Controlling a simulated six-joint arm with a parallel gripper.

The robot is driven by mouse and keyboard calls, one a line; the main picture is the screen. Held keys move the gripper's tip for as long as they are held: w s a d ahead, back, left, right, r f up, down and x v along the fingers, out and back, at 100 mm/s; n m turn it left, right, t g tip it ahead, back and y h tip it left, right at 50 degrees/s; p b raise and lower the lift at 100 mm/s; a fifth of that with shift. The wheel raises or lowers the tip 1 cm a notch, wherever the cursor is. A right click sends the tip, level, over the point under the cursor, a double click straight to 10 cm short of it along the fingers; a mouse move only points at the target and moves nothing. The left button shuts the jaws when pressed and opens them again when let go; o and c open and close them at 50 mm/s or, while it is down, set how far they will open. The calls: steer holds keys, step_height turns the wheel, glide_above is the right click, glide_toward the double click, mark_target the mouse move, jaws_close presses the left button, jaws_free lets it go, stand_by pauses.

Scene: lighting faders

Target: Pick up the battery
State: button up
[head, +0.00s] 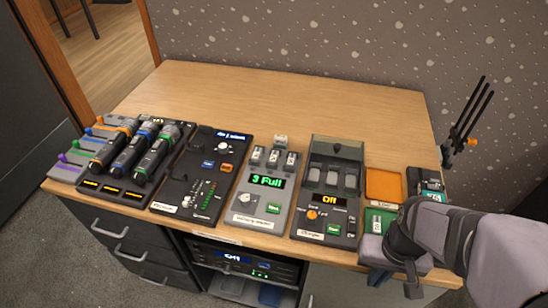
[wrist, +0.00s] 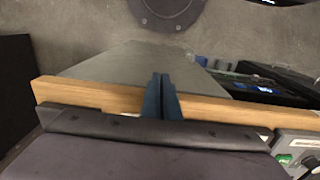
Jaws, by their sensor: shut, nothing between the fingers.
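Several small grey batteries sit at the charger (head: 247,208), whose display reads "3 Full". Three of them, such as the middle battery (head: 273,157), stand in a row at its top. Another small grey block, perhaps a battery (head: 280,140), is just behind the row. My gripper (wrist: 160,78) has two blue fingers shut together with nothing between them. In the wrist view they stand out against the desk's wooden edge, and no battery is clear there. In the head view my arm is at the lower right, well apart from the charger; the fingertips are not clear there.
On the desk (head: 230,85), microphones (head: 128,153) and faders stand left, then a black control panel (head: 200,185). Right of the charger is a lidded unit reading "Off" (head: 328,195). An orange tray (head: 383,185) and green tray (head: 380,222) lie further right. The back is clear.

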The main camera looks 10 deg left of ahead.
steer(key=o, duration=0.8)
steer(key=shift+r, duration=0.1)
